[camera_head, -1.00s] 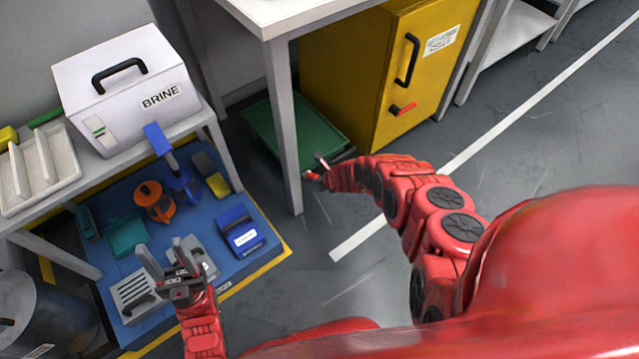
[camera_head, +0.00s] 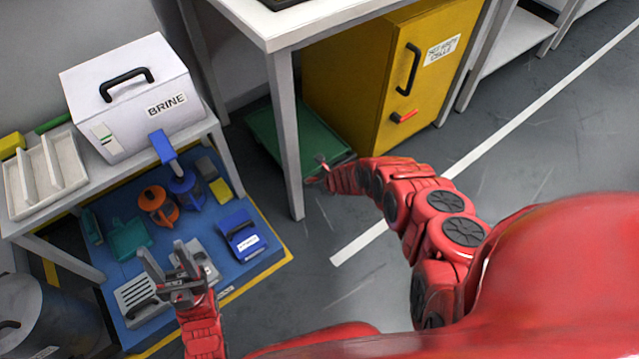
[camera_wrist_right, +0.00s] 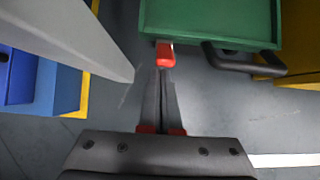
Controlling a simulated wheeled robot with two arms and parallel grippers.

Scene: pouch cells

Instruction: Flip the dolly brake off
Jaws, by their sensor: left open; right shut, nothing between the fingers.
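The green dolly (camera_head: 262,140) sits low on the floor under the white bench, partly hidden by a bench leg. In the right wrist view, the dolly (camera_wrist_right: 210,22) has a short red brake lever (camera_wrist_right: 165,55) at its near edge. My right gripper (camera_head: 318,170) is at the dolly's near corner. In the right wrist view, my right gripper (camera_wrist_right: 164,76) is shut and empty, with its tips at the lever's near end; I cannot tell whether they touch. My left gripper (camera_head: 172,262) is open and empty, over the blue mat area at left.
A bench leg (camera_head: 285,140) stands close left of my right gripper. A yellow cabinet (camera_head: 360,85) stands right of the dolly. A black bar (camera_wrist_right: 240,64) juts out beside the red lever. Open floor (camera_head: 530,150) lies to the right.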

